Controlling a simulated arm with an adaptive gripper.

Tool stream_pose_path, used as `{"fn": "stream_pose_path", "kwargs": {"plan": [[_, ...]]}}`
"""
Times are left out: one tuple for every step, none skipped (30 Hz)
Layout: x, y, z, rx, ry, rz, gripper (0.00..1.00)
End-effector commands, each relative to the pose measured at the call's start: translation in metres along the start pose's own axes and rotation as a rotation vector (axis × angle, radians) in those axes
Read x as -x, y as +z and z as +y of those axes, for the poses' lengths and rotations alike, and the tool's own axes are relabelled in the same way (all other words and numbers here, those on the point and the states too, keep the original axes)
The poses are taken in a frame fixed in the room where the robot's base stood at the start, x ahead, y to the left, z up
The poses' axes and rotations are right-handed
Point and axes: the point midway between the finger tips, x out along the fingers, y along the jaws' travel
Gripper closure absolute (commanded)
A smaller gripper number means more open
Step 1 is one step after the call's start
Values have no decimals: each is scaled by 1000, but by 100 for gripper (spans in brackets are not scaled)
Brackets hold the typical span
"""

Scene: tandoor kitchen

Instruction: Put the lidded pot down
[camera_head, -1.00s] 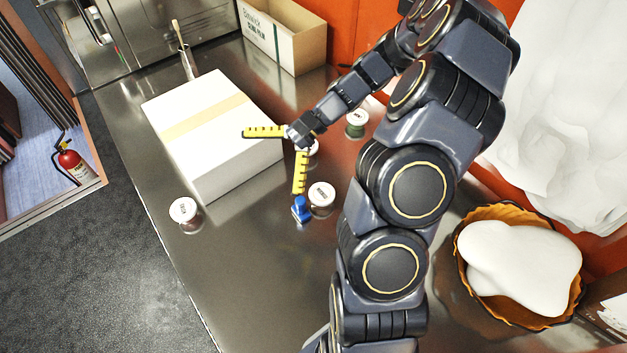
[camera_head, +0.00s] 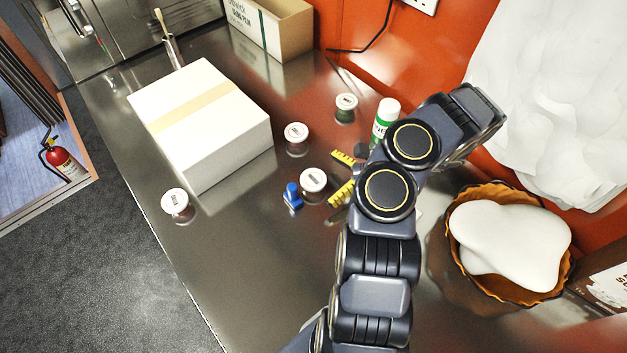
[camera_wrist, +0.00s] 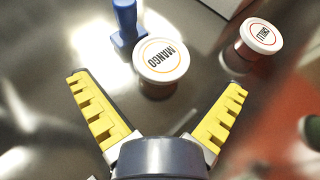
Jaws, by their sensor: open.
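Several lidded pots with white lids stand upright on the steel counter. The pot lettered MANGO (camera_head: 313,181) is the one nearest my gripper (camera_head: 334,176); it also shows in the wrist view (camera_wrist: 161,65). There my gripper (camera_wrist: 158,86) has its yellow fingers spread wide, with the MANGO pot ahead and between the tips, apart from both. A red pot lettered CHILLI (camera_wrist: 259,38) stands farther off and shows in the head view (camera_head: 297,137). A green pot (camera_head: 346,106) and a brown one (camera_head: 176,205) stand apart. My arm partly hides my gripper in the head view.
A small blue handled object (camera_head: 292,196) stands close beside the MANGO pot. A large white box (camera_head: 205,125) is to the left. A green-and-white bottle (camera_head: 385,120) stands behind my arm. An orange bowl (camera_head: 460,275) with a white mass is to the right. The front counter is clear.

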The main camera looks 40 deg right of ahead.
Motion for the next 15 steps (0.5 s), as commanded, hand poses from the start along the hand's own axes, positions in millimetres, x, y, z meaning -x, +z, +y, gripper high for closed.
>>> {"fn": "stream_pose_path", "kwargs": {"plan": [[-9,2,0,0,5,-1,0],[-14,2,0,1,6,0,0],[-20,2,-1,1,5,1,0],[-24,2,-1,2,5,2,0],[-28,2,-1,2,4,2,0],[-32,2,-1,1,4,3,0],[-34,2,-1,1,3,3,0],[-36,2,-2,1,2,3,0],[-38,2,-1,2,2,3,0],[-38,2,-1,2,2,2,0],[-38,2,-1,2,2,3,0],[-38,2,-2,2,1,2,0],[-38,2,-2,2,1,2,0],[-38,2,-2,2,1,2,0],[-38,2,-2,2,1,2,0]]}}
